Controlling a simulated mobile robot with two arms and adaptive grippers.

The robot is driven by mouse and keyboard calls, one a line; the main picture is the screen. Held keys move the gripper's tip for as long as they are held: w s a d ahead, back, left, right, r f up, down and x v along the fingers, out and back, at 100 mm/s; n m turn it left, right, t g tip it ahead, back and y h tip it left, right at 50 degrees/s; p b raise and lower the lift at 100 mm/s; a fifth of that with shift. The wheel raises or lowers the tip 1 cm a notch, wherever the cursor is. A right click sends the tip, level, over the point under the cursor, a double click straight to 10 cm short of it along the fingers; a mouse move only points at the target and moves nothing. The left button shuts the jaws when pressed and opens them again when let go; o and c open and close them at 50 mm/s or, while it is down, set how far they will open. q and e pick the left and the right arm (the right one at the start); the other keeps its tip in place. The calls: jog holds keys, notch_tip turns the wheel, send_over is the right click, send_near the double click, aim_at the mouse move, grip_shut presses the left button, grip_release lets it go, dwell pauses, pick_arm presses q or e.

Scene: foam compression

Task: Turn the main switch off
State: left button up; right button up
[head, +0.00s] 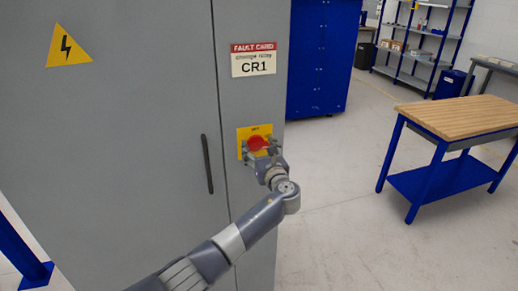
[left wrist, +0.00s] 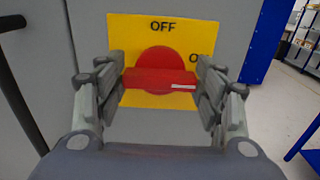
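The main switch is a red rotary knob (head: 257,142) on a yellow plate (head: 244,133) on the grey cabinet's front. In the left wrist view, the knob's red grip bar (left wrist: 158,79) lies level, its white mark at the right end, towards a partly hidden label that seems to read ON. OFF is printed at the top of the plate (left wrist: 125,30). My left gripper (head: 259,149) is at the switch, fingers spread on either side of the bar's two ends. Whether the fingertips touch the bar I cannot tell. My right gripper is not in view.
The grey cabinet (head: 130,130) has a dark vertical door handle (head: 207,164) left of the switch. A CR1 fault card (head: 253,60) hangs above the switch. A blue cabinet (head: 322,60) and a wood-topped workbench (head: 465,116) stand to the right, with clear floor between.

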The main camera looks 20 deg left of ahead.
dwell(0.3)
pick_arm(q)
jog(key=shift+f+n+b, duration=0.1)
jog(key=shift+n+b, duration=0.35)
jog(key=shift+n, duration=0.05)
jog(key=n+b, duration=0.2)
jog(key=n, duration=0.1)
jog(key=shift+f+b, duration=0.15)
jog(key=shift+b, duration=0.15)
jog(key=n+b, duration=0.3)
jog(key=shift+n, duration=0.3)
jog(key=shift+s+a+n+b, duration=0.1)
jog(key=shift+a+n+b, duration=0.05)
jog(key=shift+n+b, duration=4.9)
jog(key=shift+n, duration=0.25)
jog(key=o, duration=1.1)
jog(key=shift+c, duration=0.2)
